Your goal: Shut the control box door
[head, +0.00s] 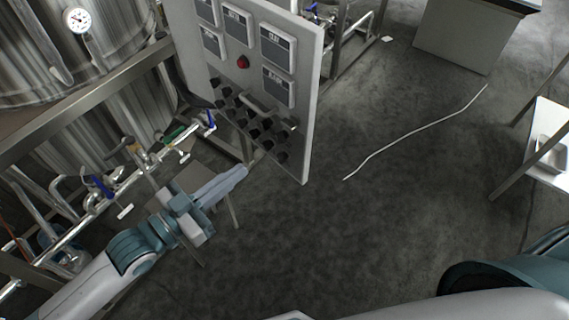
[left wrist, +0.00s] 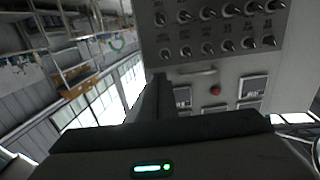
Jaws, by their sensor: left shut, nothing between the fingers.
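The control box door (head: 232,62) is a light grey panel in the upper middle of the head view. It carries several displays, a red button (head: 243,62), rows of black knobs and a bar handle (head: 256,105). It stands out at an angle from the tank frame, so it looks open; its hinge is not clear. My left gripper (head: 243,172) is shut and empty, below the knobs and apart from the panel as far as I can tell. The left wrist view shows the panel (left wrist: 240,68) upside down, with its handle (left wrist: 195,72) beyond the fingers. My right gripper is out of view.
Steel tanks (head: 70,50) and pipes with blue-handled valves (head: 103,187) crowd the left, close to my left arm. A thin white line (head: 415,131) lies on the dark floor. The floor right of the panel is mostly clear. A white table (head: 548,140) stands at the right edge.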

